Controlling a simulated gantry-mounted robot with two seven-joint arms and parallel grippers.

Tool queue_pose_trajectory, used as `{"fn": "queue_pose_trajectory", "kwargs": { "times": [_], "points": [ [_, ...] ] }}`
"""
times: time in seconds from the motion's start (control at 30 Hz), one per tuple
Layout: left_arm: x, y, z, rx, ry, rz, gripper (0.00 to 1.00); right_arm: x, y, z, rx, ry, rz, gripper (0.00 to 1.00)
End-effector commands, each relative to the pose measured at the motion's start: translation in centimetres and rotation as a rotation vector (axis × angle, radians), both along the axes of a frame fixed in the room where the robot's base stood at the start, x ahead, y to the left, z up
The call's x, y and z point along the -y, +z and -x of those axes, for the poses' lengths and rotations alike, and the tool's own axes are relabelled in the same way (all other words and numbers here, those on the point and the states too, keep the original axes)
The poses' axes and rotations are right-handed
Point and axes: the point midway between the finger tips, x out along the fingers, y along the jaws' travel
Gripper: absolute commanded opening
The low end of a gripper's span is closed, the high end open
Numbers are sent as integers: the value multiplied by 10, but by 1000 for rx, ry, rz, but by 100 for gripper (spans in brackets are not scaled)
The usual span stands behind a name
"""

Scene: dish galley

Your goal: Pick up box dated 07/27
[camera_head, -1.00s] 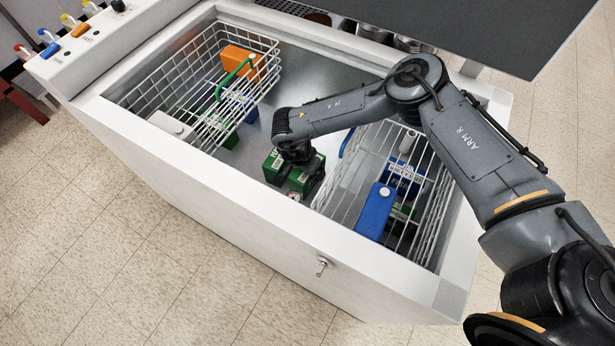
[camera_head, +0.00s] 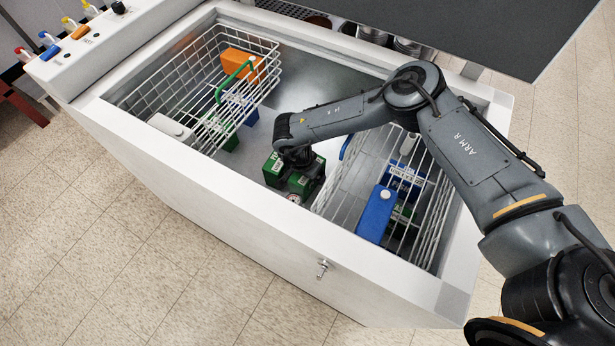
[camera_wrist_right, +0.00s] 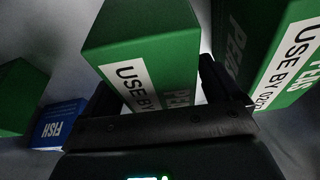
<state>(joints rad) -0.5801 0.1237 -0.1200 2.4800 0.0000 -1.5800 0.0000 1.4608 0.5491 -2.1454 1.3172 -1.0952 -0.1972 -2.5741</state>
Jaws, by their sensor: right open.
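Two green boxes stand close together on the freezer floor, the left one (camera_head: 273,170) beside the one under my right gripper (camera_head: 298,170). In the right wrist view, my gripper (camera_wrist_right: 165,95) is open, with one finger on each side of a green PEAS box (camera_wrist_right: 150,40). Its white label reads "USE BY"; the date is hidden behind the gripper. Another green PEAS box (camera_wrist_right: 255,45) stands at the right, with a label seeming to begin "USE BY 02". I cannot make out 07/27 on any box. My left gripper is not in view.
A left wire basket (camera_head: 150,95) holds an orange box (camera_head: 238,62). A right wire basket (camera_head: 432,215), close to my gripper, holds a blue box (camera_head: 376,214). A blue FISH box (camera_wrist_right: 58,125) lies beyond my gripper. The white freezer rim (camera_head: 215,185) surrounds everything.

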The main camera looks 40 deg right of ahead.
Motion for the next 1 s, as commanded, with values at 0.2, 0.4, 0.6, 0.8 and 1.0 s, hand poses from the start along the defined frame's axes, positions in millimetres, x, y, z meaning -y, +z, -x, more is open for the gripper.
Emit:
{"fn": "queue_pose_trajectory", "kwargs": {
  "times": [0.2,0.4,0.6,0.8,1.0],
  "points": [
    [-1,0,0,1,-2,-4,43,0,0,0,0,0,0,92],
    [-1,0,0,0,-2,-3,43,0,0,0,0,0,0,64],
    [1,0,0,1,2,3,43,0,0,0,0,0,0,33],
    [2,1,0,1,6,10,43,0,1,-1,1,-1,1,16],
    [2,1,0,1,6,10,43,0,3,-1,2,0,0,16]
  ]
}}
